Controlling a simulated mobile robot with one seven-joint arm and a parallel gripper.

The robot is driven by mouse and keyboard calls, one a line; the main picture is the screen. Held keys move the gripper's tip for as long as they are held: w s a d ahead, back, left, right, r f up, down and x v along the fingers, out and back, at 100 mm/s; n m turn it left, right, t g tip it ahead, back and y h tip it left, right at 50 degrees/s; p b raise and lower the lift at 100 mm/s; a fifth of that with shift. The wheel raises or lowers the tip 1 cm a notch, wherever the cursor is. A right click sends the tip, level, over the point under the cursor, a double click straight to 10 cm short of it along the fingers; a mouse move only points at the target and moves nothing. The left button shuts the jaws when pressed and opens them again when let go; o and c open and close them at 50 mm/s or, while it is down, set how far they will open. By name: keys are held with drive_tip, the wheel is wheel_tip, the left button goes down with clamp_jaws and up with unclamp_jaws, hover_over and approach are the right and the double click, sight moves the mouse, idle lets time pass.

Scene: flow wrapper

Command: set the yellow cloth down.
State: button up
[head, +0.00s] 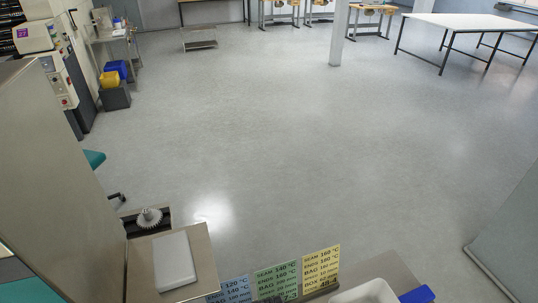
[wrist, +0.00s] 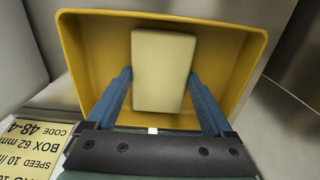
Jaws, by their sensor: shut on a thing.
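The yellow cloth (wrist: 163,72) looks like a pale yellow, folded rectangular block in the wrist view. My gripper (wrist: 160,76) has its two blue fingers against the cloth's long sides and is shut on it. Behind the cloth is a yellow open bin (wrist: 82,60), and the cloth shows against its inside. I cannot tell whether the cloth touches the bin's floor. The head view shows neither my gripper nor this cloth.
Colored setting cards (head: 320,270) stand at the bottom of the head view, beside a white container (head: 368,294) and a blue item (head: 417,295). A white block (head: 173,261) lies on a metal surface (head: 203,268) at the left.

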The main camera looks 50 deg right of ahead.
drive_tip(key=o, duration=0.9)
drive_tip(key=shift+f, duration=0.1)
wheel_tip(320, 180, up, 12)
drive_tip(key=shift+r, duration=0.2)
